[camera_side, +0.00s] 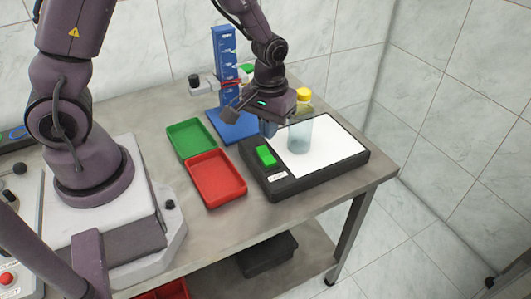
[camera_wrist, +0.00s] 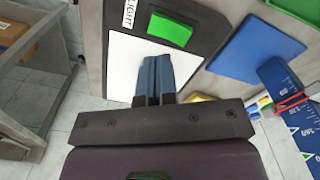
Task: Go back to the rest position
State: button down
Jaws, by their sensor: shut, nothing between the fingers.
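My gripper (camera_side: 269,130) is shut and empty. In the side view it hangs above the left part of the light box (camera_side: 325,180), just left of a clear bottle (camera_side: 300,136) with a yellow cap (camera_side: 304,94). The bottle stands upright on the box's white panel (camera_side: 335,150). In the wrist view my gripper's fingers (camera_wrist: 155,72) are together, in front of the white panel (camera_wrist: 125,60).
A green tray (camera_side: 191,139) and a red tray (camera_side: 216,179) lie left of the light box, both apparently empty. A blue column (camera_side: 225,60) with a scale stands on a blue base (camera_side: 234,127) behind. A green button (camera_side: 266,155) sits on the box. The table's front right is clear.

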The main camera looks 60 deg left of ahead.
dwell(0.3)
jog(key=shift+s, duration=0.15)
jog(key=s+r+m+t, duration=0.2)
jog(key=s+r, duration=0.2)
jog(key=r, duration=0.3)
jog(key=s+r+m+t, duration=0.1)
jog(key=s+r+m, duration=0.1)
jog(key=s+r, duration=0.3)
jog(key=s+d+r+m+t, duration=0.1)
jog(key=s+r, duration=0.3)
jog(key=r, duration=0.6)
jog(key=shift+s+m+t, duration=0.15)
jog(key=shift+m+t, duration=0.35)
jog(key=shift+t, duration=0.3)
